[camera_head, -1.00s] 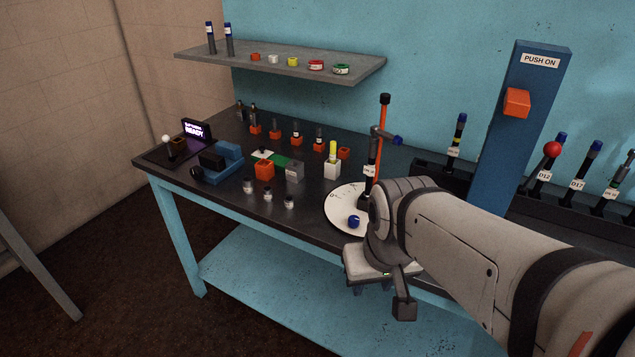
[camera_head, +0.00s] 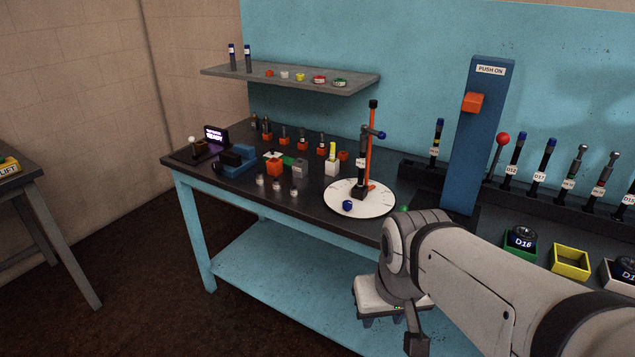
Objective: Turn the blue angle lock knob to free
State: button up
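A round white dial plate (camera_head: 372,207) with dark marks lies on the dark bench top. A blue knob (camera_head: 347,205) sits at its front left; its lock setting cannot be read. A second blue knob (camera_head: 380,134) is on the clamp of the upright stand (camera_head: 363,165). I cannot tell from labels which one is the angle lock. My gripper (camera_head: 384,321) hangs low in front of the bench edge, below and to the right of the dial. Its fingers are small, dark and partly hidden, so its opening is unclear. It is apart from both knobs.
A tall blue PUSH ON post (camera_head: 480,137) stands right of the dial. Small blocks and fittings (camera_head: 275,165) fill the left bench. A grey shelf (camera_head: 290,80) hangs above.

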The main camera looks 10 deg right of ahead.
aim_at(347, 204)
jog(key=z, duration=0.15)
jog(key=i, duration=0.9)
jog(key=u, duration=0.1)
